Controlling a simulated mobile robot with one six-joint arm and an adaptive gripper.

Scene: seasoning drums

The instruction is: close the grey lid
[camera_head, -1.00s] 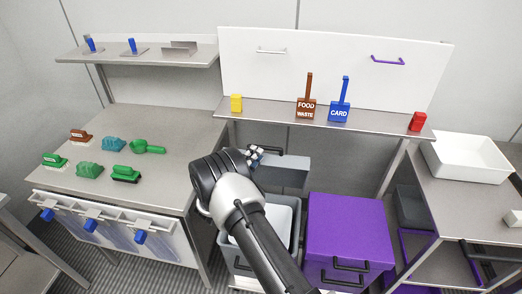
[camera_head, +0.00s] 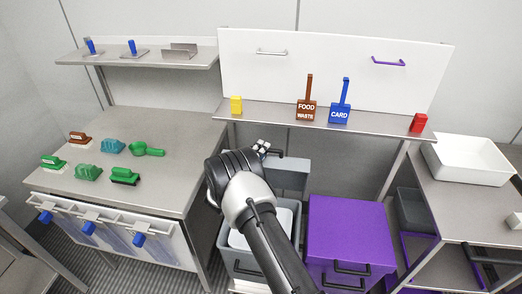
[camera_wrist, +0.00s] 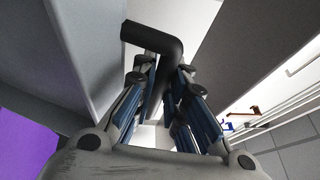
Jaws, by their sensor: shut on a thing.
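The grey lid (camera_head: 292,179) stands raised, roughly upright, behind the open grey drum (camera_head: 243,263), with its black handle near its top edge. My gripper (camera_head: 264,148) is at the handle. In the wrist view, the bent black handle (camera_wrist: 157,42) passes between the fingers of my gripper (camera_wrist: 160,88), which are shut on it. The grey lid (camera_wrist: 85,45) fills the upper left there. My arm hides part of the drum and the left part of the lid in the head view.
A purple drum (camera_head: 347,232) with its lid down stands just right of the grey one. A shelf (camera_head: 365,124) with signs runs above and behind the lid. A table with brushes (camera_head: 165,120) is at the left.

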